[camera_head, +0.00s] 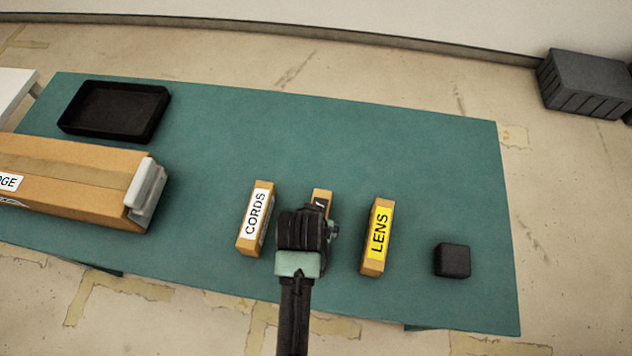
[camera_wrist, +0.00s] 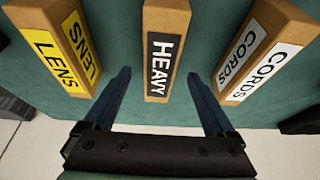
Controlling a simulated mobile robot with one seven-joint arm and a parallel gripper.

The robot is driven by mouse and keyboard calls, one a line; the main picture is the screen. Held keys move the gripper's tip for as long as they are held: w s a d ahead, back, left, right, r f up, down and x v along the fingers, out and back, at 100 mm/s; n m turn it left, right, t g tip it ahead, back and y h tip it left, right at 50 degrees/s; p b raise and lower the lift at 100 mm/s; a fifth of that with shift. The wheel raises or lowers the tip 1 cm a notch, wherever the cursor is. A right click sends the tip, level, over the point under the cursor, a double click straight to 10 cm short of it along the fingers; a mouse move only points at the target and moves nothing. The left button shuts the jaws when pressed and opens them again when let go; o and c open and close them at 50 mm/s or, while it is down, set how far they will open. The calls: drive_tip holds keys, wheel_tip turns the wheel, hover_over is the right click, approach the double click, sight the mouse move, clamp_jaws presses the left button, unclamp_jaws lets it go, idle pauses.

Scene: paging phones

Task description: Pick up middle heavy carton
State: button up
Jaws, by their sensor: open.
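The heavy carton (camera_wrist: 166,40) is a small tan box with a black HEAVY label, standing in the middle of three cartons. In the head view only its far end (camera_head: 321,194) shows, and my arm hides the rest. My gripper (camera_wrist: 160,88) is open, with one finger on each side of the heavy carton's near end in the wrist view. Whether the fingers reach down beside it or stay above it I cannot tell. The CORDS carton (camera_head: 256,218) stands to the left in the head view, and the LENS carton (camera_head: 378,237) to the right.
The cartons stand on a green table (camera_head: 300,130). A black tray (camera_head: 115,110) lies at the back left, and a long brown box (camera_head: 75,175) with a pale end lies at the left. A small black block (camera_head: 452,260) sits at the right. The table's back middle is clear.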

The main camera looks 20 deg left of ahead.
sight(323, 198)
drive_tip(key=shift+x, duration=2.2)
clamp_jaws()
drive_tip(key=shift+r, duration=0.15)
